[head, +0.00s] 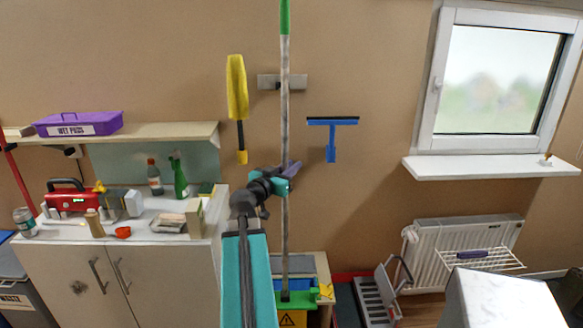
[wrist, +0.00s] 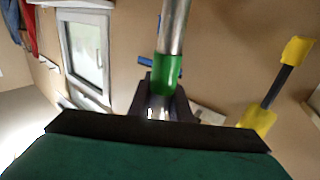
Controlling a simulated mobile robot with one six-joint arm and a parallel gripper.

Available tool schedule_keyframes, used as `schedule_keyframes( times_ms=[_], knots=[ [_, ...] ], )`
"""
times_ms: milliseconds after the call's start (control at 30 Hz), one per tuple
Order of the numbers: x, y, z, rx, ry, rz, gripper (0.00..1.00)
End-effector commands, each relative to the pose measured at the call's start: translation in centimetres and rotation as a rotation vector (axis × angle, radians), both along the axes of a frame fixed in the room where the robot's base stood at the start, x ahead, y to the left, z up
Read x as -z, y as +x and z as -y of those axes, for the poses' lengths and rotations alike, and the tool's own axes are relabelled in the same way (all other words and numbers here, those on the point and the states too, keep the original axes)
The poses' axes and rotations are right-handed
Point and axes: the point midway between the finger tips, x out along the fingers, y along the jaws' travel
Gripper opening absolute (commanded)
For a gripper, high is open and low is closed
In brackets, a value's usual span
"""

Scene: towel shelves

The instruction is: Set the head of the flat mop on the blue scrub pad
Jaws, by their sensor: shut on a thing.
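The flat mop (head: 285,120) stands upright, its long grey pole running up to a green grip at the top of the head view. Its green head (head: 297,299) is low, in front of a box with a yellow warning sign. My gripper (head: 287,178) is shut on the pole around its middle. In the wrist view, the pole (wrist: 173,28) with a green section passes between the dark jaws (wrist: 165,105). I cannot make out the blue scrub pad with certainty; whether the mop head touches anything is unclear.
A white-topped cabinet (head: 160,228) with bottles and a red toolbox stands at left. A yellow duster (head: 237,90) and blue squeegee (head: 332,135) hang on the wall. A white radiator (head: 465,250) and a folded grey step (head: 377,300) are at right.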

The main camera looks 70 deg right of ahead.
Motion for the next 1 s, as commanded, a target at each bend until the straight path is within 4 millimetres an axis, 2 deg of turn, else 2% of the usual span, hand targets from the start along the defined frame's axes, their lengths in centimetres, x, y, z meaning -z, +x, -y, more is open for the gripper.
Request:
schedule_keyframes(
  times_ms=[1000],
  knots=[
    [-0.3,2.2,5.7,0.0,-0.002,-0.001,0.0]
  ],
)
